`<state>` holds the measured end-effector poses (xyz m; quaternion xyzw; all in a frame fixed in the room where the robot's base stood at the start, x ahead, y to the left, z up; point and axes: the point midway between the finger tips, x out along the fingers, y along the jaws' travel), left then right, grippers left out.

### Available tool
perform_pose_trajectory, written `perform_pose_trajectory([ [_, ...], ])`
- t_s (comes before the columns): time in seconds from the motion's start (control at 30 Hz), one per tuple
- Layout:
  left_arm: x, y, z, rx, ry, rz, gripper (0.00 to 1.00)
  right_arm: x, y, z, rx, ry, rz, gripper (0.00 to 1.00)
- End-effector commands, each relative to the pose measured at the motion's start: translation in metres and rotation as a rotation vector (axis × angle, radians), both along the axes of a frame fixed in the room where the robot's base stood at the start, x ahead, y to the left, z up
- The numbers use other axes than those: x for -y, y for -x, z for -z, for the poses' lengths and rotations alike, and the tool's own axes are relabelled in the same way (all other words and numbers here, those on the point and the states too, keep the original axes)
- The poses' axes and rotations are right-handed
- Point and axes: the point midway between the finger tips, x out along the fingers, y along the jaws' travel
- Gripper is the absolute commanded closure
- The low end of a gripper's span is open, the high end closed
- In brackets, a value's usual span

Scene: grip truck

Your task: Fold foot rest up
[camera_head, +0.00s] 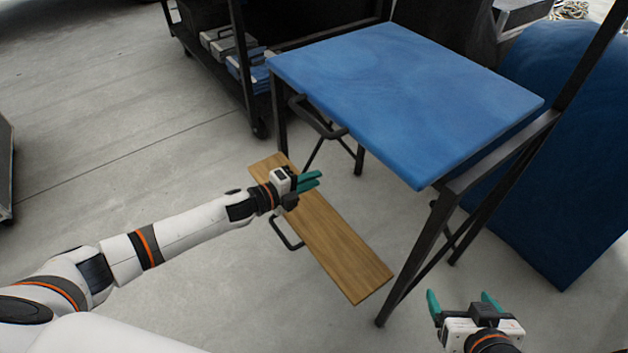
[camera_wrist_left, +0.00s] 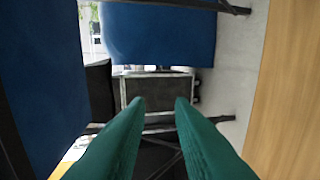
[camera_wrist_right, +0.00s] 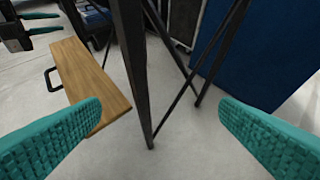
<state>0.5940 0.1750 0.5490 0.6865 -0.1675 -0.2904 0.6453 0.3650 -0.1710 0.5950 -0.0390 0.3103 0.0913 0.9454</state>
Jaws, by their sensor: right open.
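The foot rest is a wooden board (camera_head: 335,245) that sticks out, about level, low in front of the blue-padded chair (camera_head: 400,95). A black loop handle (camera_head: 287,236) is on its left long edge. The board also shows in the right wrist view (camera_wrist_right: 85,78) and along the right edge of the left wrist view (camera_wrist_left: 292,110). My left gripper (camera_head: 318,179) is over the board's far part, its teal fingers partly apart with nothing between them. Whether it touches the board is unclear. My right gripper (camera_head: 462,298) is open and empty, right of the board near the chair's front leg.
Black metal chair legs (camera_head: 415,255) and braces stand behind and right of the board. A second handle (camera_head: 318,120) is under the blue pad's left edge. A black cart (camera_head: 245,60) is behind, and a large blue panel (camera_head: 555,150) is at right.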

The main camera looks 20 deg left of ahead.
Motion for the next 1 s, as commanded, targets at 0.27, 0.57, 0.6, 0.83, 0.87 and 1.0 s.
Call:
perform_pose_trajectory([
  [0.27,0.0085,-0.0109,0.002,0.001,-0.001,0.0,0.79,-0.0039,-0.0084,-0.0083,0.069,-0.016,-0.006,0.15],
  [0.57,0.0084,-0.0106,0.002,0.001,-0.001,0.0,0.95,-0.0038,-0.0085,-0.0083,0.068,-0.015,-0.005,0.15],
  [0.6,0.0083,-0.0105,0.0021,0.001,-0.001,0.0,1.0,-0.0038,-0.0084,-0.0083,0.068,-0.015,-0.005,0.15],
  [0.83,0.0083,-0.0105,0.0021,0.001,-0.001,0.0,1.0,-0.0036,-0.0083,-0.0081,0.067,-0.016,-0.004,0.15],
  [0.87,0.0083,-0.0105,0.0021,0.001,-0.001,0.0,1.0,-0.0035,-0.0083,-0.008,0.067,-0.016,-0.004,0.15],
  [1.0,0.0082,-0.0104,0.0022,0.001,-0.001,0.0,1.0,-0.0035,-0.0083,-0.0079,0.067,-0.016,-0.004,0.15],
])
